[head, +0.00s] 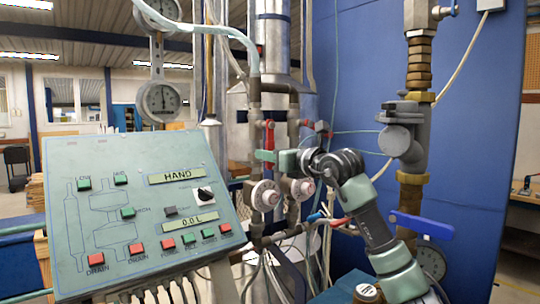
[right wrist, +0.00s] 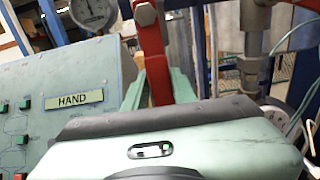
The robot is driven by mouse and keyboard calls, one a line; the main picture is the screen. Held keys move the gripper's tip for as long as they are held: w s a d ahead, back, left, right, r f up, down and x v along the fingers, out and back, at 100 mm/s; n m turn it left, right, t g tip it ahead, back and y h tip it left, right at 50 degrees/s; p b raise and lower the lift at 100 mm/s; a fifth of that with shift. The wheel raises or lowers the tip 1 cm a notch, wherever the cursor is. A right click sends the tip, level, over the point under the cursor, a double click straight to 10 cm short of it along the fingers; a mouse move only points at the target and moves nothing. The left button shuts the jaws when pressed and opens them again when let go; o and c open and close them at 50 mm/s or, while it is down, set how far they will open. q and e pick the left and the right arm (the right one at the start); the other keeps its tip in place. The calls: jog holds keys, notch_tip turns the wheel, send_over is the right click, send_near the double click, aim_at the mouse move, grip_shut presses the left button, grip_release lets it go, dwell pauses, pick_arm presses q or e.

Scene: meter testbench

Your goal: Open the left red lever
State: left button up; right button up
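The left red lever (head: 269,136) hangs upright on the pipework behind the control panel in the head view. In the right wrist view the red lever (right wrist: 154,55) runs down from a bolt head between my fingers. My right gripper (head: 266,156) is at the lever's lower part, reaching in from the right. In the right wrist view its green fingers (right wrist: 158,88) stand on either side of the lever. A narrow gap seems to show on the left side; contact on the right is unclear. The gripper body hides the lever's lower end. My left gripper is not in view.
A control panel (head: 135,215) reading HAND stands at the left. Two round dial fittings (head: 265,196) sit just below my gripper. Another red lever (head: 319,127) is to the right. A thick vertical pipe (head: 412,145) and a blue-handled valve (head: 424,226) are further right.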

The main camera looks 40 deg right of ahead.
jog(key=shift+o, duration=1.3)
jog(key=s+a+b, duration=0.1)
jog(key=s+b, duration=0.3)
jog(key=s, duration=0.3)
jog(key=shift+s, duration=0.4)
jog(key=shift+r, duration=0.1)
